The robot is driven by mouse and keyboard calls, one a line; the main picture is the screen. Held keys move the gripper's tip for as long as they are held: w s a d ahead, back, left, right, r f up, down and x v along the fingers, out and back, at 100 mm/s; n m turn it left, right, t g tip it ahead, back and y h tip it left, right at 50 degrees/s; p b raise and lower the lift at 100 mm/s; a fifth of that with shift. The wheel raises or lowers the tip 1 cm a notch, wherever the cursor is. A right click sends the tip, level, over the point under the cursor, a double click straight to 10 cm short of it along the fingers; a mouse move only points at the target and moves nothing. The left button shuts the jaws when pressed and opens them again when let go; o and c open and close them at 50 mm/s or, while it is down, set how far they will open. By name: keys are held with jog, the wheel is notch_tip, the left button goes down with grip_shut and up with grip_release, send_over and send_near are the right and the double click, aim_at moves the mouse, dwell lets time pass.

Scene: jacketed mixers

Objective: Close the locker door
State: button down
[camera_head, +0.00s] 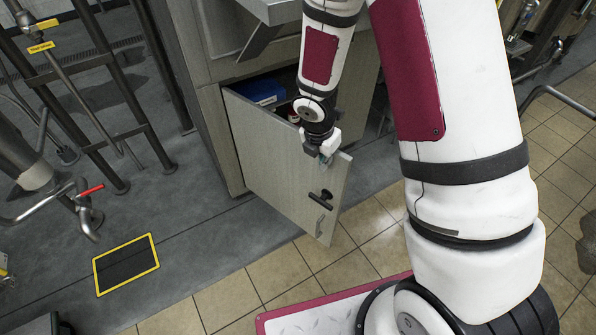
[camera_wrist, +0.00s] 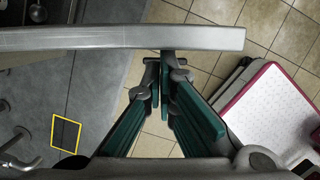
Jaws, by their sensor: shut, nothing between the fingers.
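The grey locker door (camera_head: 262,160) stands open, swung out from the locker (camera_head: 202,70) on its left-hinged side. A black handle (camera_head: 320,200) is on its outer face near the free edge. My gripper (camera_head: 325,152) is shut and empty at the top edge of the door, near the free corner. In the wrist view the door's top edge (camera_wrist: 110,38) crosses the picture, and my gripper's closed fingertips (camera_wrist: 163,60) are right beside it, on the outer-face side. I cannot tell if they touch the door.
Blue and red items (camera_head: 262,92) lie inside the locker. A yellow-framed floor panel (camera_head: 126,264) lies at the lower left. Pipes and a metal frame (camera_head: 100,60) stand left of the locker. The floor in front of the door's outer face is clear.

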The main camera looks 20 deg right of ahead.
jog(key=w+d+n+p, duration=0.3)
jog(key=w+d+p, duration=0.2)
jog(key=w+d, duration=0.8)
jog(key=shift+d+t+y, duration=0.15)
jog(key=shift+t+y, duration=0.15)
jog(key=shift+w, duration=0.1)
